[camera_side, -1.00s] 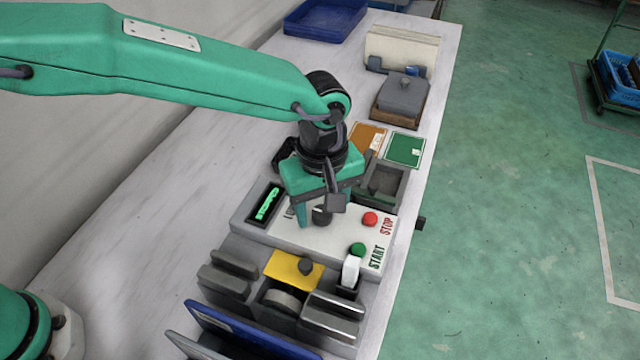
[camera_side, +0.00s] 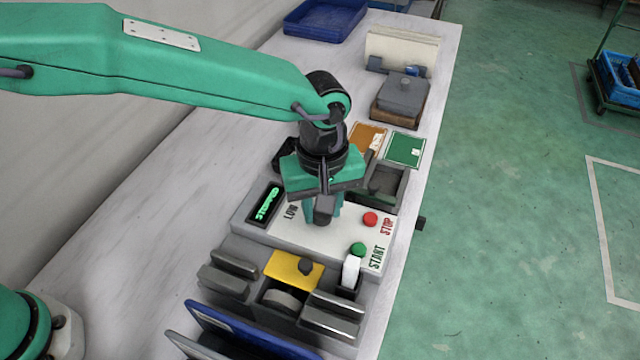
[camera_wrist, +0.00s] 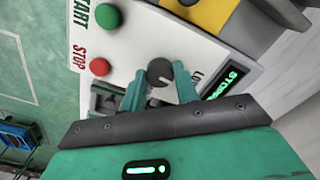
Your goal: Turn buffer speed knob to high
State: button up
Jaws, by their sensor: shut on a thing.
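The round dark knob (camera_wrist: 160,72) stands on the white control panel (camera_side: 335,240) between my two green fingers. My gripper (camera_wrist: 157,84) is shut on it, pointing down, with a finger on each side. In the side view my gripper (camera_side: 327,217) covers the knob. The LOW label (camera_side: 290,212) shows left of the gripper there; in the wrist view a finger partly hides it. I cannot see a HIGH label or read the knob's setting clearly. A small display (camera_side: 267,203) with green letters sits at the panel's left end.
A red STOP button (camera_side: 370,219) and a green START button (camera_side: 358,249) are on the panel right of my gripper. A yellow plate (camera_side: 293,269) with a dark knob, grey blocks and blue panels lie in front. A grey open box (camera_side: 384,185) stands close behind.

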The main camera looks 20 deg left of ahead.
jog(key=m, duration=0.8)
jog(key=shift+m, duration=0.3)
jog(key=m, duration=0.3)
jog(key=shift+r+m, duration=0.1)
jog(key=shift+m, duration=0.2)
jog(key=m, duration=0.4)
jog(key=o, duration=1)
jog(key=shift+c, duration=0.2)
